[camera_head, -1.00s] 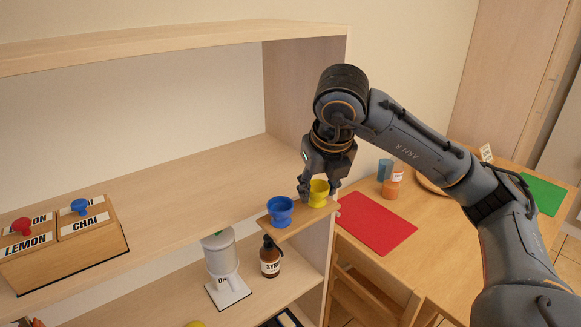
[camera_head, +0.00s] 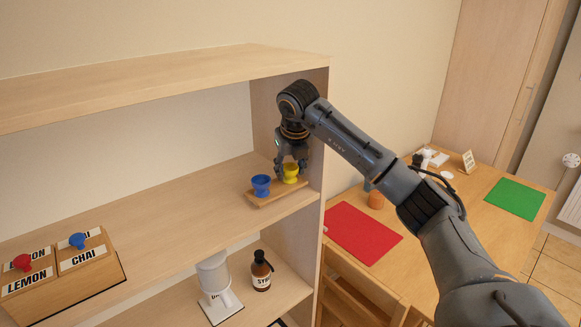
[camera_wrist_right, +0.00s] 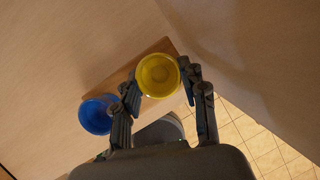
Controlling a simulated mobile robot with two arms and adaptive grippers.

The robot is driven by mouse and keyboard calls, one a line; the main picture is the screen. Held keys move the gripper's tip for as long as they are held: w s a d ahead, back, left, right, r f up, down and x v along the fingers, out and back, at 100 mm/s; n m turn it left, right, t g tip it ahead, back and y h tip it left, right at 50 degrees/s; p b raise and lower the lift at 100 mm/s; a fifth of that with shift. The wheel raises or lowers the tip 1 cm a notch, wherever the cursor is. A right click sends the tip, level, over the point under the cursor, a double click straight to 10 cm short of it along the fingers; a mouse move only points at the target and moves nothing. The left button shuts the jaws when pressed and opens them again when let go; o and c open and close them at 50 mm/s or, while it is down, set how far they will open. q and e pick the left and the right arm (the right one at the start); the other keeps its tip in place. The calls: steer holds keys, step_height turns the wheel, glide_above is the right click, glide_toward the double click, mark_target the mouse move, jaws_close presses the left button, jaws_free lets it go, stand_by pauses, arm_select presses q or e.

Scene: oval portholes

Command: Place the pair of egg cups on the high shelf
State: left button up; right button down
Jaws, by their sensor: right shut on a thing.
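The pair of egg cups is a blue cup (camera_head: 261,184) and a yellow cup (camera_head: 291,172), standing upright on a small wooden board (camera_head: 270,198). The board is at the right end of the shelf (camera_head: 180,213), by the side panel, on or just above its surface. My right gripper (camera_head: 291,168) comes down from above and is shut on the yellow cup. In the right wrist view the yellow cup (camera_wrist_right: 158,76) sits between the fingers, with the blue cup (camera_wrist_right: 97,114) to its left. My left gripper is not in view.
A wooden box with LEMON and CHAI labels (camera_head: 62,273) stands at the shelf's left. A syrup bottle (camera_head: 261,271) and a white dispenser (camera_head: 216,278) are on the shelf below. A top board (camera_head: 170,80) runs above. A table with a red mat (camera_head: 362,232) is at right.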

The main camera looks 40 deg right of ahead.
steer(key=shift+f, duration=0.7)
steer(key=c, duration=0.7)
jaws_free()
steer(key=shift+c, duration=0.2)
